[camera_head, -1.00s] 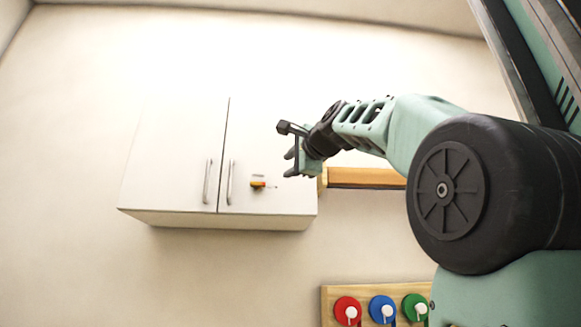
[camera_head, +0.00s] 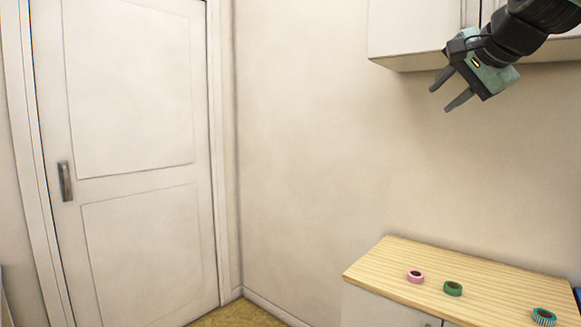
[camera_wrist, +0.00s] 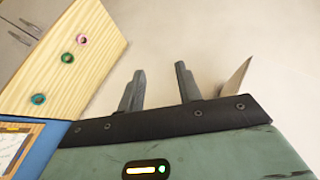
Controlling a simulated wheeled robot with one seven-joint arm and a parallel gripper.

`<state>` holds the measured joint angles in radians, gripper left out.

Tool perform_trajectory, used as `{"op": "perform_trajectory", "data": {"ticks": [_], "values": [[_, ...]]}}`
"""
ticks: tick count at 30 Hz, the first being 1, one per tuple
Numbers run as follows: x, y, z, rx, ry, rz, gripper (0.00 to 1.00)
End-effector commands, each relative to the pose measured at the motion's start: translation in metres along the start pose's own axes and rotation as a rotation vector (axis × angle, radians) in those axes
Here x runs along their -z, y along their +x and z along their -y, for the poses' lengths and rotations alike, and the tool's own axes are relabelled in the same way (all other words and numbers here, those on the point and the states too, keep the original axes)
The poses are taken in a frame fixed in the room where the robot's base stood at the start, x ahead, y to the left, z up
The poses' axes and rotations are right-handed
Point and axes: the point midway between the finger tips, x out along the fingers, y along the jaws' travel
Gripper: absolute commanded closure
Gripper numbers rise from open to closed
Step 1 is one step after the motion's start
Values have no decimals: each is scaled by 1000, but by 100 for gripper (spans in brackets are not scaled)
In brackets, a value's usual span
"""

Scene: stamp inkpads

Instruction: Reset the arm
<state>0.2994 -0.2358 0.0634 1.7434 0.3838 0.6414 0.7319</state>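My gripper (camera_head: 449,91) is at the upper right of the head view, held in the air in front of the wall. Its two dark fingers are spread apart with nothing between them. In the wrist view the gripper (camera_wrist: 158,88) also shows its fingers apart and empty, with pale wall behind them.
A wooden-topped cabinet (camera_head: 385,266) stands at lower right, below my gripper. A white wall cupboard (camera_head: 408,38) is close behind my gripper. A closed door (camera_head: 135,170) is at left.

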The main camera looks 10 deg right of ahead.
Motion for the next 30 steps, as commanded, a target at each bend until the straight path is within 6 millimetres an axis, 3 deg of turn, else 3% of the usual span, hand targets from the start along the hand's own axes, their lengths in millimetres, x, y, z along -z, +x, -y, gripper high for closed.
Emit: {"op": "perform_trajectory", "data": {"ticks": [1, 3, 7, 11, 15, 19, 24, 30], "values": [[-34, 14, -5, -36, -77, 76, 65], [-82, 30, -20, -82, -194, 174, 65], [-169, 43, -54, -151, -431, 360, 65], [-252, 36, -100, -202, -691, 552, 65], [-327, 8, -162, -238, -1002, 767, 65], [-370, -29, -221, -250, -1278, 948, 65], [-390, -65, -275, -250, -1525, 1105, 65], [-393, -75, -292, -246, -1601, 1150, 65]]}}
